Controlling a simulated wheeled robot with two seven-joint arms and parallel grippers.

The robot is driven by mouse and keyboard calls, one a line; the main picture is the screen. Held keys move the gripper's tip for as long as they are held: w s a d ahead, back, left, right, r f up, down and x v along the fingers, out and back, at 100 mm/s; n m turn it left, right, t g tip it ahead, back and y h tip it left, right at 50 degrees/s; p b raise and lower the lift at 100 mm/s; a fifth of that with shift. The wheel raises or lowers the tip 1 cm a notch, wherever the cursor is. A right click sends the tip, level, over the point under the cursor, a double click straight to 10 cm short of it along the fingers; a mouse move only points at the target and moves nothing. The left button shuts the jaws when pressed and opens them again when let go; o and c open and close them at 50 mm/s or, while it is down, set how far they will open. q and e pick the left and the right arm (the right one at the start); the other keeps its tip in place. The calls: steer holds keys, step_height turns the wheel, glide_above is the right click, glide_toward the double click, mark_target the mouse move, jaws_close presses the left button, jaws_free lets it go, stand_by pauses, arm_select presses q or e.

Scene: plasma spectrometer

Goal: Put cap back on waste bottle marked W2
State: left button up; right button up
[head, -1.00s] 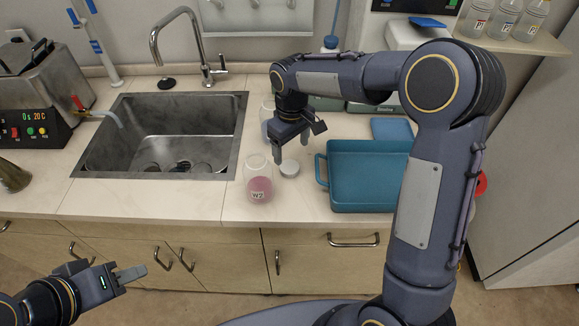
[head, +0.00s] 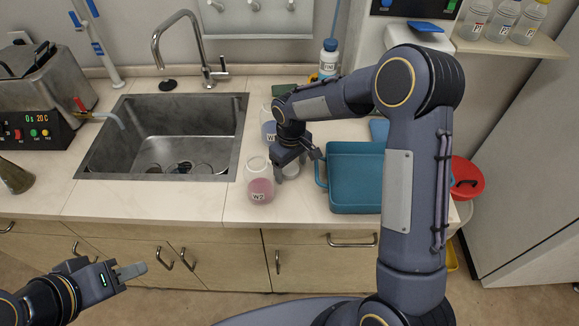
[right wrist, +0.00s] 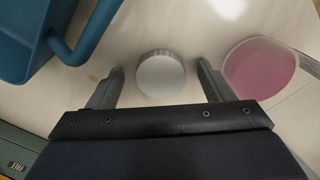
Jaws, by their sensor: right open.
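The waste bottle W2 (head: 260,186), clear with pink liquid and a W2 label, stands uncapped on the counter right of the sink. It also shows in the right wrist view (right wrist: 259,70). A round grey-white cap (right wrist: 161,74) lies on the counter beside it; in the head view (head: 291,171) it is partly hidden by my right gripper. My right gripper (right wrist: 160,72) is open, pointing down, with its fingers on either side of the cap and not visibly touching it. My left gripper (head: 130,271) is low in front of the cabinets, away from the counter; its finger gap is unclear.
A teal tray (head: 355,207) with a handle stands just right of the cap. Another bottle, W1 (head: 268,131), stands behind W2. The sink (head: 160,137) is to the left. The counter in front of W2 is clear.

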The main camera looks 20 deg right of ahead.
mark_target(291, 169)
stand_by(0.3)
steer(key=c, duration=1)
step_height(291, 169, up, 10)
steer(key=b, duration=0.1)
